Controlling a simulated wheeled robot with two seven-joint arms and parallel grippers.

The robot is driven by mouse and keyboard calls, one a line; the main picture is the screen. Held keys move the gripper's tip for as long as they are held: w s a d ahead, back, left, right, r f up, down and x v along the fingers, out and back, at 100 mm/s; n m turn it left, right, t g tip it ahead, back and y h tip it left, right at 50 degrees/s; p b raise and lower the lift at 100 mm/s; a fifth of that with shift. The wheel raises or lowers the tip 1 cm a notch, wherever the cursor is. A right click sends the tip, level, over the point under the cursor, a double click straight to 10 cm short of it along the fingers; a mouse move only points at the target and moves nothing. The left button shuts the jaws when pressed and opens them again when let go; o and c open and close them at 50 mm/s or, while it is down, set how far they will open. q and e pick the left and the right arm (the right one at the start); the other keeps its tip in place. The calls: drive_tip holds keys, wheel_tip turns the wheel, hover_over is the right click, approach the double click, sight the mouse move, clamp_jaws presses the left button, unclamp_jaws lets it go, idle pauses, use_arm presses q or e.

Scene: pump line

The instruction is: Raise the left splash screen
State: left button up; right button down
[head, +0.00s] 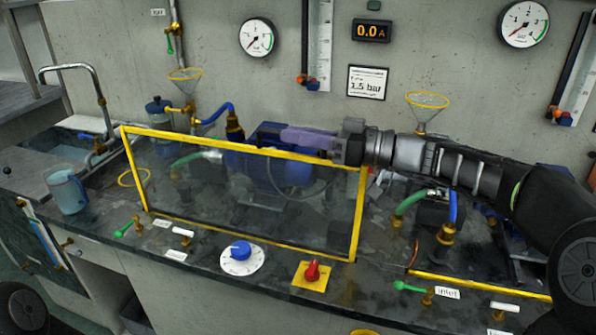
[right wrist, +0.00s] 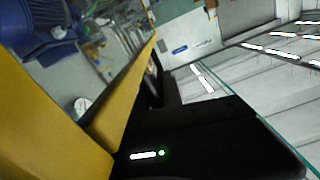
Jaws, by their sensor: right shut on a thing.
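The left splash screen (head: 250,190) is a clear panel in a yellow frame. In the head view it stands raised and tilted above the bench, in front of the blue pump (head: 285,172). My right gripper (head: 340,150) is at the right part of its top edge, shut on the frame. The fingertips are partly hidden. In the right wrist view, the yellow frame (right wrist: 45,125) is very close to my black gripper finger (right wrist: 200,140). A purple bar (head: 308,138) shows beside the gripper; I cannot tell what it belongs to. My left gripper is out of view.
A blue knob (head: 240,251) and a red switch (head: 313,271) sit along the bench front. A jug (head: 67,191) stands at the left. A second yellow-edged screen (head: 480,285) lies low at the right. Funnels (head: 427,100) and hoses stand behind.

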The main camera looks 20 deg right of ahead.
drive_tip(key=shift+r, duration=0.9)
drive_tip(key=c, duration=1.5)
unclamp_jaws()
drive_tip(key=shift+f, duration=0.1)
drive_tip(key=shift+s+d+f, duration=0.1)
drive_tip(key=shift+s+d, duration=0.15)
drive_tip(key=shift+d, duration=0.2)
drive_tip(key=b+v, duration=0.1)
drive_tip(key=v, duration=0.5)
drive_tip(key=shift+s+d, duration=0.25)
drive_tip(key=shift+d, duration=0.05)
